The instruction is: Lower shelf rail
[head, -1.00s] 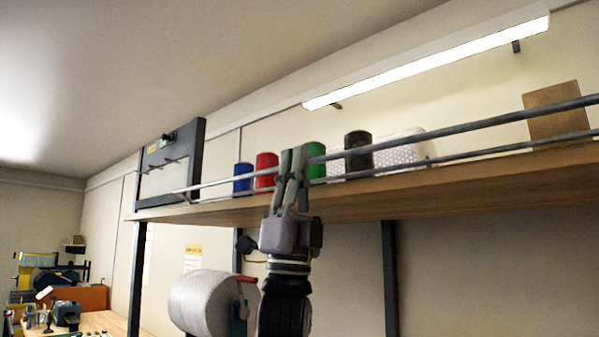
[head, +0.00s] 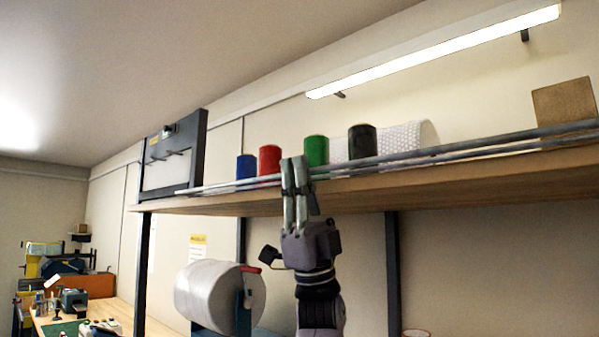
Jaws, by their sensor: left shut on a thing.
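The shelf rail (head: 420,157) is a long grey metal bar along the front edge of the wooden shelf (head: 350,192). It lies low, close above the shelf board, with a second thin bar close beside it. My left gripper (head: 295,165) comes up from below in front of the shelf edge. Its fingers are shut on the rail, left of the rail's middle. The rail's left end is near the dark frame at the shelf's left end. My right gripper is not in view.
Behind the rail stand a blue can (head: 246,166), a red can (head: 269,160), a green can (head: 316,150), a black can (head: 362,141), a white patterned roll (head: 410,137) and a brown box (head: 563,101). A dark frame (head: 200,150) stands at the left. A large white roll (head: 212,292) is below.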

